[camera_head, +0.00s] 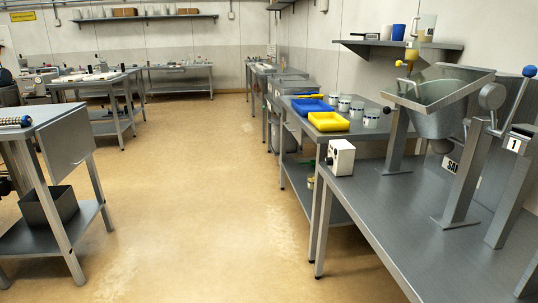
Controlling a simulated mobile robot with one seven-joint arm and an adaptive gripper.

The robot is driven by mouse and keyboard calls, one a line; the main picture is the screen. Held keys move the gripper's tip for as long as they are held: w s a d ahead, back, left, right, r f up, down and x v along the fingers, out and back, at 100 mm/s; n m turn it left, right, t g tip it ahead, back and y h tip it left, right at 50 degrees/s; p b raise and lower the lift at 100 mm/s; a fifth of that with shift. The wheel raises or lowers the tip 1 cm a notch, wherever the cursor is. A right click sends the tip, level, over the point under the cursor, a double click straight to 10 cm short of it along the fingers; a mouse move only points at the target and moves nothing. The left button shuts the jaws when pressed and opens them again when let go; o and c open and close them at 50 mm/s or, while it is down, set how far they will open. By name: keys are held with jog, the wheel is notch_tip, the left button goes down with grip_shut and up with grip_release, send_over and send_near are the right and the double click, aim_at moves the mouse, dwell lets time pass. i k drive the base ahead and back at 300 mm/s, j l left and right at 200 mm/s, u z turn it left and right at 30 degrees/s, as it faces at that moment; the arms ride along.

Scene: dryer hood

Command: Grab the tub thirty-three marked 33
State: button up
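Several small pale tubs with dark markings stand in a row on the metal table at the right; the nearest tub (371,119) is at the right end, with another tub (357,110), a third tub (344,103) and more behind it. Their markings are too small to read, so I cannot tell which one is marked 33. My gripper is not in view.
A blue tray (311,106) and a yellow tray (328,122) lie left of the tubs. A white box (340,157) sits on the nearer bench (400,210), beside a metal hopper machine (440,95). The floor (200,190) between the benches is clear.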

aim_at(358, 108)
jog(key=i+z, duration=0.1)
jog(key=i, duration=0.65)
jog(key=i+j, duration=0.15)
jog(key=i, duration=0.6)
jog(key=i+z, duration=0.2)
jog(key=i, duration=0.25)
jog(key=i+j+z, duration=0.25)
jog(key=i, duration=0.2)
jog(key=i+l, duration=0.35)
